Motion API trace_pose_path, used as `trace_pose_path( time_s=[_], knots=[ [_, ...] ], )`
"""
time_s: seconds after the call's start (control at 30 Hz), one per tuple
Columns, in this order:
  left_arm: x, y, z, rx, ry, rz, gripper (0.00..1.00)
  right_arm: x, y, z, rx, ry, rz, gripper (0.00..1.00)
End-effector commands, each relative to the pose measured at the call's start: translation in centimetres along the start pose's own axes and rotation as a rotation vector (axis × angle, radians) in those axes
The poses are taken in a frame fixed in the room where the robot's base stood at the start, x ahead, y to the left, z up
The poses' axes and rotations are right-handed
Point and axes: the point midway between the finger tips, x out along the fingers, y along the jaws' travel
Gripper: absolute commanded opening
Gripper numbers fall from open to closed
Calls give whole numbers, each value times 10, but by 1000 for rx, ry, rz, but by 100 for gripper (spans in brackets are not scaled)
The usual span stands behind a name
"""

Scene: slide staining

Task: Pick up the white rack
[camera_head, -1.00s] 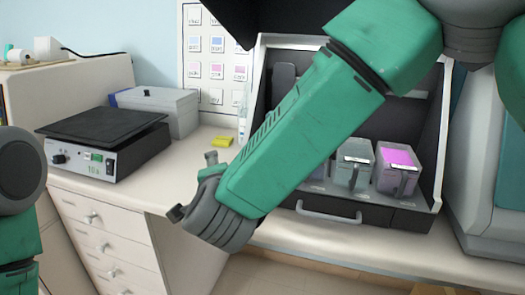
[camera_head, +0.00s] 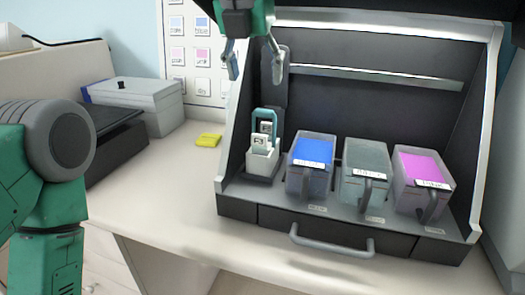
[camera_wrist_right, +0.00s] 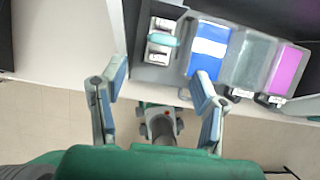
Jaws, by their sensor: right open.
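The white rack (camera_head: 262,160) stands upright at the left end of the staining station's shelf, with slides in it and a teal handle (camera_head: 266,117) arching over it. In the right wrist view the rack (camera_wrist_right: 160,50) shows from above, beyond the fingers. My right gripper (camera_head: 254,66) is above the rack, pointing down, with its two fingers spread and nothing between them. It also shows in the right wrist view (camera_wrist_right: 156,95), open. My left arm is at the left edge of the head view; its gripper is out of frame.
A blue bath (camera_head: 311,165), a grey bath (camera_head: 364,175) and a magenta bath (camera_head: 420,180) stand in a row right of the rack. The station's side wall (camera_head: 236,110) rises left of it. A yellow block (camera_head: 208,140) lies on the bench.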

Motion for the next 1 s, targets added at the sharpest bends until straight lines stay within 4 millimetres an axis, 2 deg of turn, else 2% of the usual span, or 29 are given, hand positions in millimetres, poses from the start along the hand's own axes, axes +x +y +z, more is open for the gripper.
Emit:
trace_pose_path(
  time_s=[0.1,0.3,0.47,0.63,0.9,1.0],
  knots=[
    [4,1,0,2,0,1,0,27,0,-1,-1,3,-4,56],
    [9,1,0,2,1,1,0,62,10,-5,-6,-2,-13,56],
    [10,0,0,1,1,0,0,75,13,-5,-8,-7,-14,56],
    [11,0,0,0,1,0,0,86,8,-4,-7,-3,-10,56],
    [17,1,0,2,1,1,0,132,5,-4,-7,7,-10,56],
    [17,1,0,2,1,1,0,136,8,-5,-9,4,-13,56]
  ],
)
